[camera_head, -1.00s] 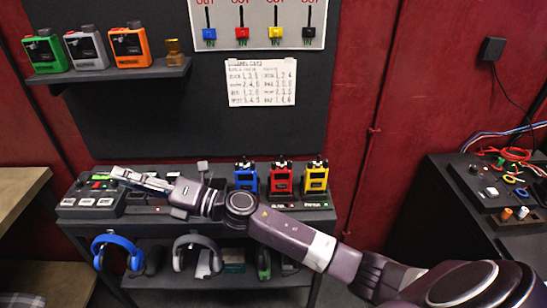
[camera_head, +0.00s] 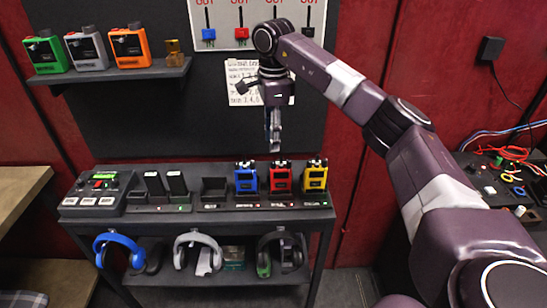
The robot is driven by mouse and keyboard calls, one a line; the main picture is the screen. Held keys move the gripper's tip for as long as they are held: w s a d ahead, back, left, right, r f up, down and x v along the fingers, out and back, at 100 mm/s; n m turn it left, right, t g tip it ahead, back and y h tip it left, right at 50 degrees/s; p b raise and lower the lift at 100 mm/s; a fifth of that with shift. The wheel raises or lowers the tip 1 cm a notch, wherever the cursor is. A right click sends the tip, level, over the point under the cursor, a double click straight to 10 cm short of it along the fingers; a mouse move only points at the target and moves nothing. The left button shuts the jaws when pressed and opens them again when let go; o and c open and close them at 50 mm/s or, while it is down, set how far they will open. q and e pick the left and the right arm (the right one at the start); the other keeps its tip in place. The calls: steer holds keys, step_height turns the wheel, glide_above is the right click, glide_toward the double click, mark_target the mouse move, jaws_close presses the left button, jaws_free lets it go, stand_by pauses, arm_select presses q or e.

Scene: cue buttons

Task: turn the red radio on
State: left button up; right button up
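The red radio (camera_head: 281,178) stands upright in a dark dock on the black table, between the blue radio (camera_head: 246,181) and the yellow radio (camera_head: 316,178). Its knobs are on top, too small to read. My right gripper (camera_head: 275,148) points down above the red radio, apart from it, with the fingers close together as seen from here. Whether they are open or shut is unclear, and no held thing shows. My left gripper is out of view.
The black table (camera_head: 130,212) also bears a button console (camera_head: 97,193) and dark upright units. Headphones (camera_head: 120,250) hang below.

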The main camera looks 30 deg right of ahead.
mark_target(273, 162)
steer(key=shift+s+d+f, duration=0.15)
steer(key=shift+d+f, duration=0.05)
steer(key=shift+d, duration=0.05)
step_height(273, 162, down, 6)
steer(key=shift+p, duration=1.1)
steer(key=shift+f, duration=0.6)
jaws_close()
